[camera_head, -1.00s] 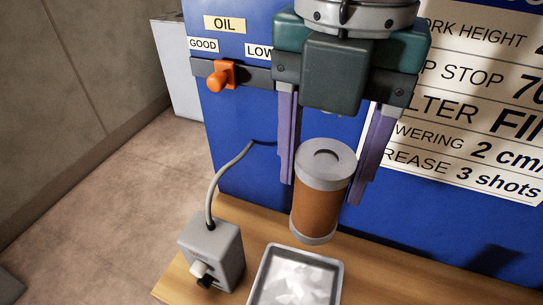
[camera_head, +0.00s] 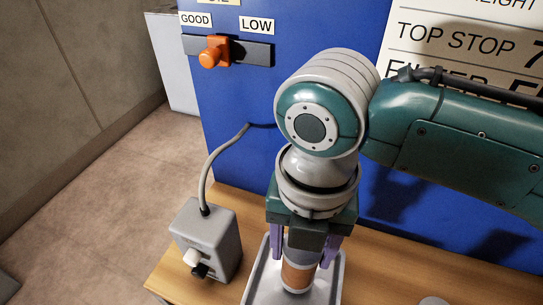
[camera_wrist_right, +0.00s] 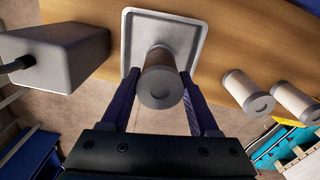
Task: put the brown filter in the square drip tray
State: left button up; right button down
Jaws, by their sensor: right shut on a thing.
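The brown filter (camera_head: 297,276), a brown cylinder with grey ends, is upright between the purple fingers of my right gripper (camera_head: 304,262). The gripper points down and is shut on it. The square drip tray (camera_head: 256,272), shallow and grey, lies on the wooden bench around the filter's lower end. In the right wrist view, the filter (camera_wrist_right: 163,82) stands out from the tray (camera_wrist_right: 198,30), with its lower end within the rim. I cannot tell whether it touches the tray floor. My left gripper is not in view.
A grey switch box (camera_head: 208,240) with a cable stands left of the tray. Two more filters (camera_wrist_right: 246,92) (camera_wrist_right: 296,102) are on the bench (camera_wrist_right: 225,55) at the right in the wrist view. A blue panel (camera_head: 235,110) with an orange knob (camera_head: 212,53) rises behind.

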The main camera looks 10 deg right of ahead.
jog(key=shift+f+b, duration=0.4)
jog(key=shift+f, duration=1.3)
jog(key=shift+f, duration=0.15)
jog(key=shift+c, duration=0.7)
grip_release()
